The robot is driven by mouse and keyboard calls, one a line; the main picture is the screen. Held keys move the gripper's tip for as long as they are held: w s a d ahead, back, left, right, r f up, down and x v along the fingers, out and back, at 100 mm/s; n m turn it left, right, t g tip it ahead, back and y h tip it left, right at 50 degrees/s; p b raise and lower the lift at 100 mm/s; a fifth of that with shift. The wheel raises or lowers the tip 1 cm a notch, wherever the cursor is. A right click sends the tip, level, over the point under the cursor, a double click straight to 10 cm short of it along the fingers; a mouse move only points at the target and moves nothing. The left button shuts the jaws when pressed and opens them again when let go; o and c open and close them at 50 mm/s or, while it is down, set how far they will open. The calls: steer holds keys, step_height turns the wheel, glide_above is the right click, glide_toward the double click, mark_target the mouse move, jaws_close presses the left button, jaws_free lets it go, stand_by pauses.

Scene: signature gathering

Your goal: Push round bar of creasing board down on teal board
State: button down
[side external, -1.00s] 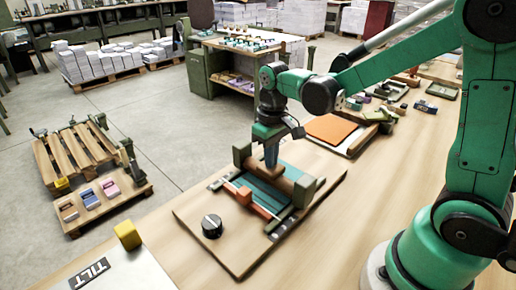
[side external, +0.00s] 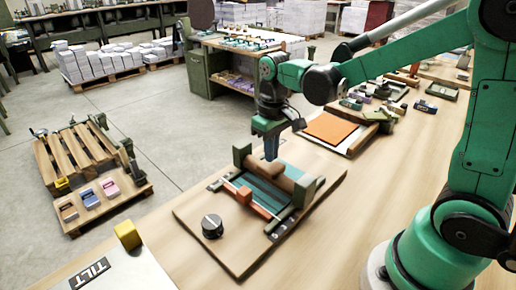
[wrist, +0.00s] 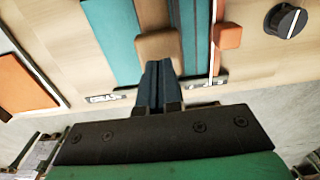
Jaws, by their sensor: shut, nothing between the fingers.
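The creasing board (side external: 240,245) is a wooden panel on the bench, with a teal board (side external: 262,190) on it. The brown round bar (side external: 287,184) spans above the teal board between dark green end blocks (side external: 304,192). In the wrist view the bar (wrist: 152,14) runs up the picture between teal areas (wrist: 112,35), with a tan block (wrist: 160,46) in front of my fingertips. My gripper (side external: 271,157) is shut and empty, pointing down close over or behind the bar; contact cannot be told. Its fingers also show in the wrist view (wrist: 159,68).
An orange slider (side external: 244,195) and a black knob (side external: 212,226) sit on the near part of the panel. A yellow block (side external: 127,235) and a TILT label (side external: 90,273) lie front left. An orange sheet (side external: 328,129) on a board lies behind.

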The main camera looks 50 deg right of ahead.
mark_target(273, 167)
steer(key=shift+r, duration=2.4)
steer(key=shift+s+a+r+t, duration=0.25)
steer(key=shift+s+t, duration=0.25)
steer(key=shift+s, duration=0.05)
steer(key=shift+s+a+f+t, duration=0.1)
steer(key=shift+s+a+t, duration=0.25)
steer(key=shift+s+t, duration=0.55)
steer(key=shift+s+a+f+t, duration=0.1)
steer(key=shift+s+a+t, duration=0.35)
steer(key=shift+t, duration=0.7)
steer(key=shift+s+a+f+t, duration=0.1)
steer(key=shift+s+a+t, duration=0.1)
steer(key=shift+s+t, duration=0.75)
steer(key=shift+w, duration=0.15)
